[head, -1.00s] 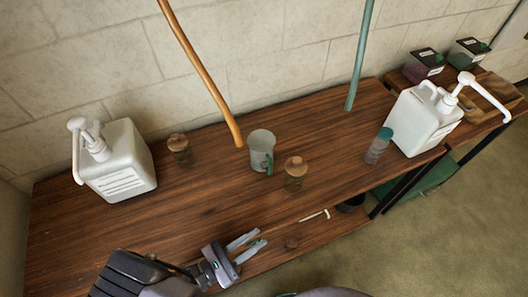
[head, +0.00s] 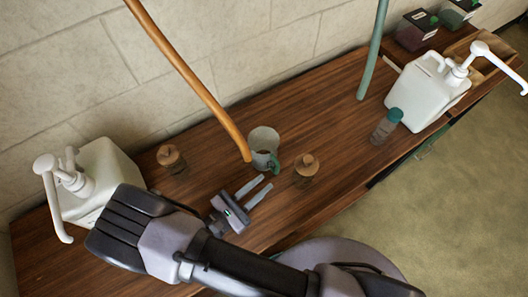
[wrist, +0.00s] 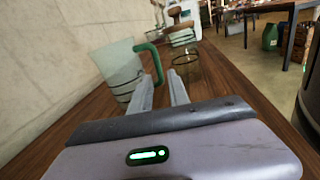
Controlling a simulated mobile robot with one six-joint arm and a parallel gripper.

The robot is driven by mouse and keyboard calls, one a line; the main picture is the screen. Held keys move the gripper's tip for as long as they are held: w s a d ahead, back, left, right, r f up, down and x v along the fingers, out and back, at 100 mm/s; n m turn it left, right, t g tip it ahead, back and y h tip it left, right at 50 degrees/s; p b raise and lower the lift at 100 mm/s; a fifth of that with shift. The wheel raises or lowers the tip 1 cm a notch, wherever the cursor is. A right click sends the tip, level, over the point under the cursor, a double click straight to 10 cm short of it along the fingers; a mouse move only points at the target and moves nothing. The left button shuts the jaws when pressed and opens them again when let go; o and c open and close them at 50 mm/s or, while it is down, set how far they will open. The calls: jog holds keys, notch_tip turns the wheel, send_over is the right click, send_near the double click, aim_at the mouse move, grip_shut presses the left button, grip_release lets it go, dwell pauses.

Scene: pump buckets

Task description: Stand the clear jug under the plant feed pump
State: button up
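The clear jug (head: 263,140) stands upright on the wooden bench, with its green handle toward the front right. In the wrist view the jug (wrist: 118,66) is ahead on the left. My gripper (head: 266,183) is open and empty, low in front of the jug, fingers pointing toward its handle. In the wrist view the handle shows just beyond the gap between my fingertips (wrist: 160,75); I cannot tell whether they touch. A white pump container (head: 108,165) stands at the left, partly behind my arm. Another white pump container (head: 425,92) stands at the right. I cannot read their labels.
A cork-lidded jar (head: 306,170) stands close to the right of the jug, another (head: 171,158) to the left. A teal-capped jar (head: 387,125) is beside the right container. An orange pole (head: 190,75) and a green pole (head: 373,50) cross the view above the bench.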

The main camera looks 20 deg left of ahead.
aim_at(267, 155)
jog(key=b+x, duration=0.1)
jog(key=x, duration=0.4)
jog(key=b+x, duration=0.1)
jog(key=x, duration=0.4)
jog(key=shift+a+r+b, duration=0.1)
jog(key=shift+r+b, duration=0.1)
jog(key=shift+b, duration=0.1)
jog(key=shift+r, duration=0.1)
grip_shut()
dwell(0.6)
